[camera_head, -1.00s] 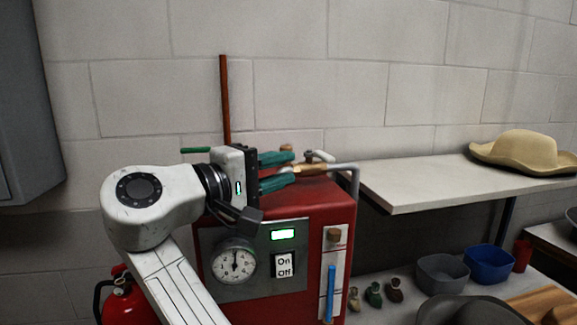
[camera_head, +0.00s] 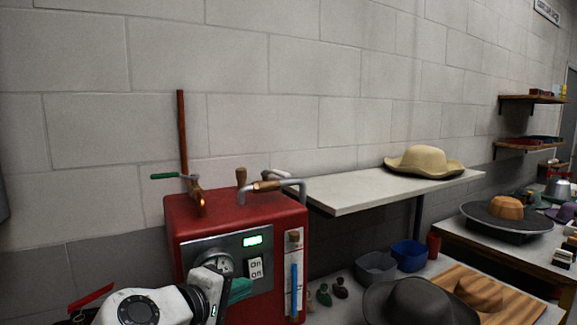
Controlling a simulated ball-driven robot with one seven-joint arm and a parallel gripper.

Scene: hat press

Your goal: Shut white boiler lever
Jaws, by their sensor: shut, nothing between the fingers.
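The red boiler (camera_head: 225,208) stands at lower centre. On its top right is a whitish lever end (camera_head: 275,174), partly behind a grey pipe with a wooden grip (camera_head: 268,186); I cannot tell its exact position. An upright wooden-handled lever (camera_head: 241,178) stands left of it. A green-handled lever (camera_head: 166,176) sits on a copper pipe at the top left. My gripper (camera_head: 240,289) is low in front of the boiler's panel, below and apart from the levers. Its green fingers are shut and empty, partly hidden by its own body.
The panel has a gauge (camera_head: 222,264), partly covered by my gripper, a lit green display (camera_head: 253,240) and a switch (camera_head: 256,268). A white shelf (camera_head: 360,192) with a straw hat (camera_head: 423,161) juts out right of the boiler. Bowls and hats crowd the lower right.

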